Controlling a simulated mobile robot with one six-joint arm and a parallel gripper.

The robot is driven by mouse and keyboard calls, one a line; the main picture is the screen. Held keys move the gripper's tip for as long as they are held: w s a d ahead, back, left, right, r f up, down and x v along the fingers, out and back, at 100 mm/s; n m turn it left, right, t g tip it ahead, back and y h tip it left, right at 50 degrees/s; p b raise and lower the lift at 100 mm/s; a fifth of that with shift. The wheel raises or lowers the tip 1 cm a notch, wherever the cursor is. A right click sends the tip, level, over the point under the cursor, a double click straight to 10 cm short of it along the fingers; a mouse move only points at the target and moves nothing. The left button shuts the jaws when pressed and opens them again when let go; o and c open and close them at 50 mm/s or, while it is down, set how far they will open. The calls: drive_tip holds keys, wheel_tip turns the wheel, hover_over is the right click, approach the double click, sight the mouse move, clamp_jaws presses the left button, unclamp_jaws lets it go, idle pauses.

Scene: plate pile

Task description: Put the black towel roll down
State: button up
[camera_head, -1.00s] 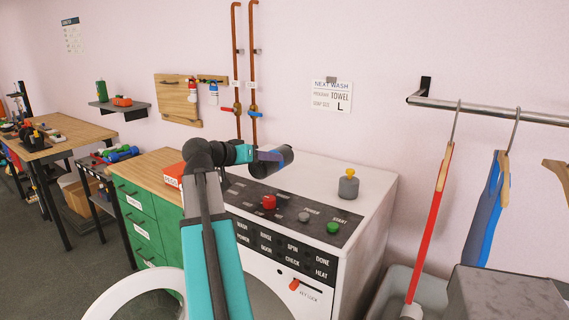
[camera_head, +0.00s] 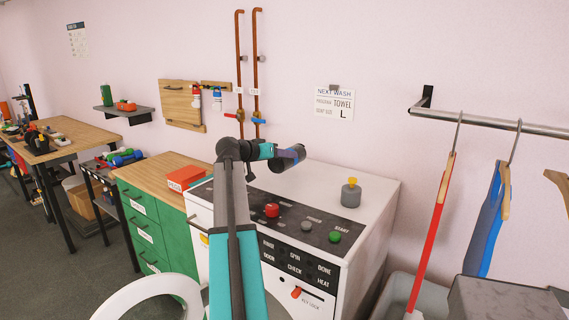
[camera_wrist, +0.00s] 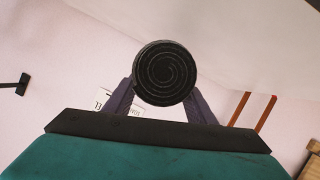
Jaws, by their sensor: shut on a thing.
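The black towel roll (camera_head: 291,157) is in my gripper (camera_head: 280,156), above the back part of the white washing machine top (camera_head: 333,186) in the head view. In the wrist view the spiral end of the roll (camera_wrist: 164,73) faces the camera, with one purple-grey finger of my gripper (camera_wrist: 164,95) on each side. The fingers are shut on the roll. I cannot tell how high the roll is above the machine top.
A grey weight with a yellow knob (camera_head: 351,192) stands on the machine top at right. Red (camera_head: 272,210) and green (camera_head: 334,236) buttons sit on its panel. An orange box (camera_head: 186,177) lies on the wooden counter (camera_head: 160,166). The middle of the machine top looks clear.

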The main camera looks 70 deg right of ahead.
drive_tip(key=shift+d, duration=0.3)
drive_tip(key=shift+d, duration=0.6)
drive_tip(key=shift+d+f, duration=0.1)
drive_tip(key=shift+f, duration=0.1)
drive_tip(key=shift+f+p, duration=0.55)
drive_tip(key=shift+f, duration=1.05)
drive_tip(key=o, duration=1.2)
